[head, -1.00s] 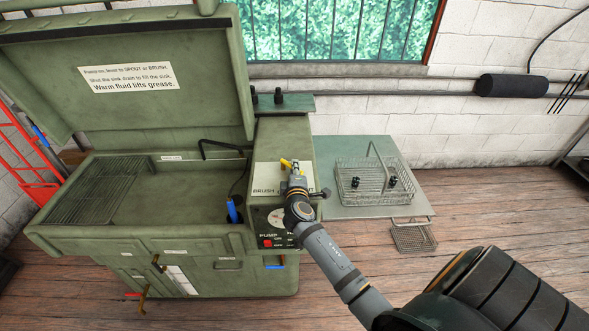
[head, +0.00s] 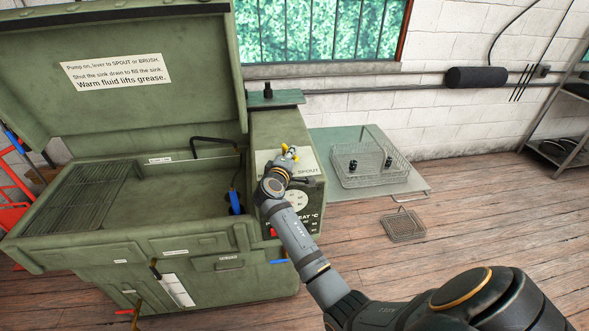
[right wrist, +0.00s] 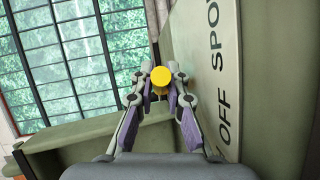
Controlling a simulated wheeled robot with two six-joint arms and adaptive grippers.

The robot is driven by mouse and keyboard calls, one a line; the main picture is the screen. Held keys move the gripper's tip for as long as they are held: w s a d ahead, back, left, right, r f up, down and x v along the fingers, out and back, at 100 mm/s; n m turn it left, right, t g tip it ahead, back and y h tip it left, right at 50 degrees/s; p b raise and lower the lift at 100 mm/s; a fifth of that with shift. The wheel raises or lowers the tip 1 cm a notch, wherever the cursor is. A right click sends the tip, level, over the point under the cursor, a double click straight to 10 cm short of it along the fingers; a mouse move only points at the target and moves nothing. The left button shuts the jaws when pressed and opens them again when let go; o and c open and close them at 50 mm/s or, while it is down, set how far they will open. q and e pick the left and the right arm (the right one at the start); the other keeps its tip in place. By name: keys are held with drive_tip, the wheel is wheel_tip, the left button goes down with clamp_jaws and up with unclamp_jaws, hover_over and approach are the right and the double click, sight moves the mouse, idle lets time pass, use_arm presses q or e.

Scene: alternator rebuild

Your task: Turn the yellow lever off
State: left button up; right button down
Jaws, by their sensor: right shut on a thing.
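The words OFF and SPOUT show on the plate (right wrist: 228,100) to the right of the fingers. The gripper hides part of the plate and the lever's base in the head view. My left gripper is out of view.
The washer's open lid (head: 120,80) rises behind the sink (head: 185,195). A blue-handled brush (head: 235,202) is at the sink's right edge. A wire basket (head: 368,168) with small dark parts stands on the side shelf (head: 325,143). A smaller basket (head: 403,226) is lower right.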

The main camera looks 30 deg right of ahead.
drive_tip(key=m+g+h+b, duration=0.1)
drive_tip(key=b, duration=0.1)
drive_tip(key=a+m+g+h+b, duration=0.1)
drive_tip(key=g+b, duration=0.1)
drive_tip(key=shift+w+a+f+m, duration=0.15)
drive_tip(key=shift+w+f+m, duration=0.05)
drive_tip(key=shift+f+m, duration=0.1)
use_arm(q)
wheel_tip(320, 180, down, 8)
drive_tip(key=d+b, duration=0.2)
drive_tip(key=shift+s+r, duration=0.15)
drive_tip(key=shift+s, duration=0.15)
use_arm(e)
drive_tip(key=shift+a+r+m+g+h, duration=0.25)
drive_tip(key=shift+m+g+h, duration=0.25)
drive_tip(key=shift+m+g, duration=0.3)
drive_tip(key=c, duration=1.6)
unclamp_jaws()
drive_tip(key=shift+w, duration=0.1)
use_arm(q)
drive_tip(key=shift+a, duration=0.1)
